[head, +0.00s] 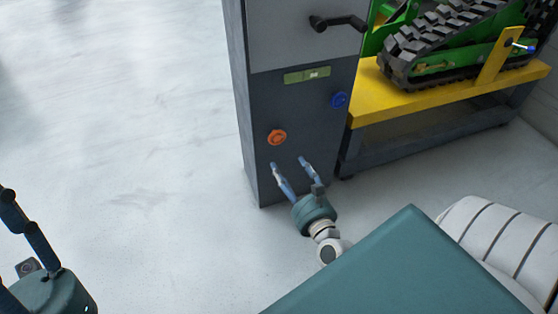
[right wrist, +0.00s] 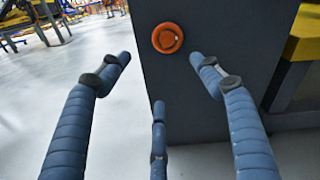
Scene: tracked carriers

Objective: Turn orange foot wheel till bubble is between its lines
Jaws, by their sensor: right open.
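The orange foot wheel (head: 277,137) is on the lower front of a grey cabinet (head: 290,110). A pale green level vial (head: 307,75) sits above it; a light spot shows right of its middle, but its lines are too small to tell. My right gripper (head: 287,163) is open and empty, just below and in front of the orange wheel, not touching it. In the right wrist view, the orange wheel (right wrist: 167,38) shows beyond and between the spread blue fingers (right wrist: 160,75). My left gripper (head: 22,232) is at the lower left, partly cut off, far from the cabinet.
A blue wheel (head: 340,99) is on the same cabinet front, to the right. A black crank handle (head: 338,22) sticks out above the vial. A yellow bench (head: 450,97) with a green tracked carrier (head: 455,40) stands at the right. The floor left of the cabinet is clear.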

